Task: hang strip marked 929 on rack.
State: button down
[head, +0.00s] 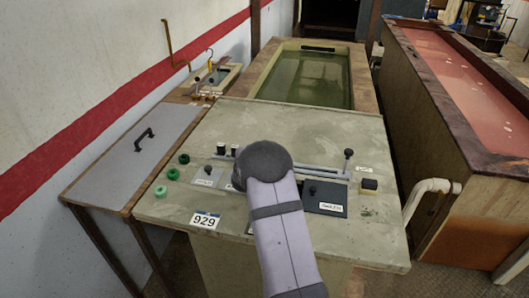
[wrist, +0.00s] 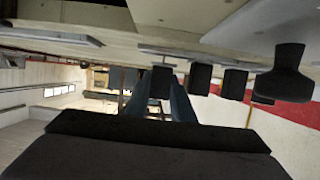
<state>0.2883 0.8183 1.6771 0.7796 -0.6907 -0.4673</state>
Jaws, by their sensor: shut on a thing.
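A white tag reading 929 (head: 206,220), edged in blue, shows at the front left of the grey-green console. I cannot tell whether it is part of a strip. My gripper is hidden behind my arm in the head view. In the wrist view, my gripper (wrist: 161,88) has two bluish fingers shut on a small dark block (wrist: 160,82) between their tips. Whether the block belongs to a larger thing is unclear. A pale rail-like bar (head: 318,172) crosses the console behind my arm. No rack can be told for certain.
Green knobs (head: 172,174) and black controls (head: 348,154) stand up from the console (head: 160,208). A green liquid tank (head: 310,80) lies behind, a red one (head: 465,90) at right. A grey-lidded bench (head: 135,150) stands left. A white pipe (head: 428,187) is at right.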

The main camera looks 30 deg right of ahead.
jog(key=shift+f+b, duration=0.45)
jog(key=shift+f, duration=0.1)
dwell(0.9)
jog(key=c, duration=1.5)
grip_release()
jog(key=shift+o, duration=0.2)
jog(key=shift+r+p, duration=3)
jog(key=shift+r, duration=0.5)
